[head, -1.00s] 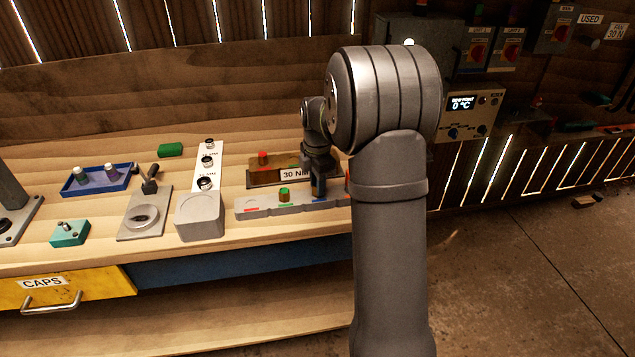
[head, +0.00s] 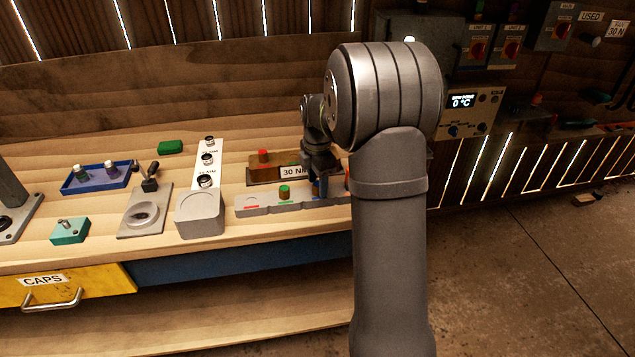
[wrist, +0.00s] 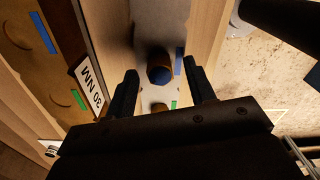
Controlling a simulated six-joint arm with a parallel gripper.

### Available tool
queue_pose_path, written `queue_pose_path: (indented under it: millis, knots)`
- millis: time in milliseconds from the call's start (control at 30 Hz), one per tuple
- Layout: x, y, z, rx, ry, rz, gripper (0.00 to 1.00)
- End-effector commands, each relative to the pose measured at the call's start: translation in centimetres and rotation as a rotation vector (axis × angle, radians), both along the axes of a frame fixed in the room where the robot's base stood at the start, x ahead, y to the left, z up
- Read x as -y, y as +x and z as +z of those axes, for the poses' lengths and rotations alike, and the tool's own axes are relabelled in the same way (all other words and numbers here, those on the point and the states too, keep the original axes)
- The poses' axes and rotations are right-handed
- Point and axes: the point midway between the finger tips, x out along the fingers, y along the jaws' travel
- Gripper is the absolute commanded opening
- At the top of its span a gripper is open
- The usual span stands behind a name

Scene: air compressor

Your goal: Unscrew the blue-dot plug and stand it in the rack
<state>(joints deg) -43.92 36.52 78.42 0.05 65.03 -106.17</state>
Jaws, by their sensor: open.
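The blue-dot plug (wrist: 160,70), brass-sided with a blue top, stands at the blue mark of the grey rack (head: 262,207). My gripper (wrist: 160,75) is open above the rack, one finger on each side of the plug in the wrist view, with gaps between. In the head view my gripper (head: 319,172) partly hides the plug. A green-topped plug (head: 284,192) stands at the rack's green mark. The brown block (wrist: 25,60) labelled 30 NM shows sockets beside its blue and green marks, with no plug seen there. A red-topped plug (head: 263,156) is on that block.
Left of the rack are a grey block with a white strip of black rings (head: 206,180), a grey plate with a lever (head: 143,215), a blue tray (head: 97,178) and a teal block (head: 69,231). The bench front edge runs close before the rack.

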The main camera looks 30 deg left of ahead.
Motion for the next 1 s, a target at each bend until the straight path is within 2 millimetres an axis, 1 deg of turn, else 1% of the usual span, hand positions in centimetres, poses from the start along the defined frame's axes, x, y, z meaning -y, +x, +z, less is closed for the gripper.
queue_pose_path:
  millis: [200, 500, 867, 1000]
  knots:
    - [0.0, 0.0, 1.9, 0.002, 0.001, 0.000, 0.50]
    - [0.0, 0.0, 4.0, 0.001, 0.002, 0.000, 0.50]
    - [0.0, 0.0, 4.2, 0.000, 0.000, 0.000, 0.50]
    - [0.0, 0.0, 3.8, 0.000, -0.001, 0.000, 0.50]
